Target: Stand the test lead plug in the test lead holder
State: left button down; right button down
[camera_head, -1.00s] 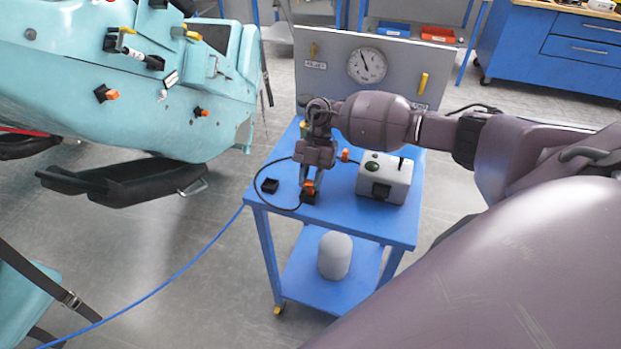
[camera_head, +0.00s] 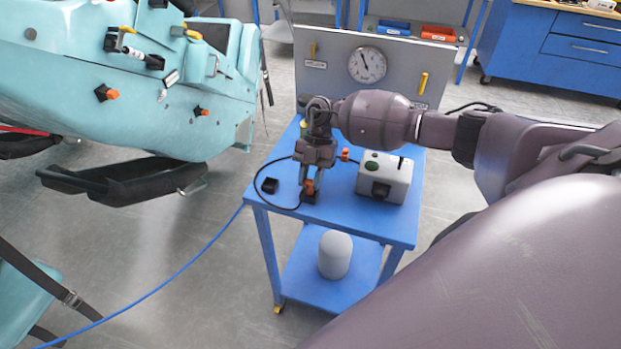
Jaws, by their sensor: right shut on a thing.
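My right gripper (camera_head: 311,188) is shut on an orange test lead plug (camera_head: 310,185) above the blue cart's top. The plug is right at a small black block (camera_head: 308,198), which looks like the test lead holder. The fingers partly hide the plug, and I cannot tell how deep it sits in the block. A black lead (camera_head: 262,168) loops left from around the plug and gripper. A second black block (camera_head: 269,185) stands to the left, apart from the gripper. My left gripper is not in view.
On the blue cart (camera_head: 350,214), a grey test box (camera_head: 384,177) stands right of the gripper, with an orange piece (camera_head: 345,154) behind. A grey gauge panel (camera_head: 395,65) rises at the back. A teal coaster car (camera_head: 120,90) is at left.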

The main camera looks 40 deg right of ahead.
jog(key=shift+r+p, duration=0.75)
jog(key=shift+r, duration=0.25)
jog(key=shift+p, duration=0.5)
dwell(1.4)
jog(key=shift+f+b, duration=0.75)
jog(key=shift+f, duration=0.6)
dwell(1.1)
jog(key=shift+r, duration=0.2)
jog(key=shift+r+p, duration=1.1)
jog(key=shift+p, duration=0.05)
dwell(1.3)
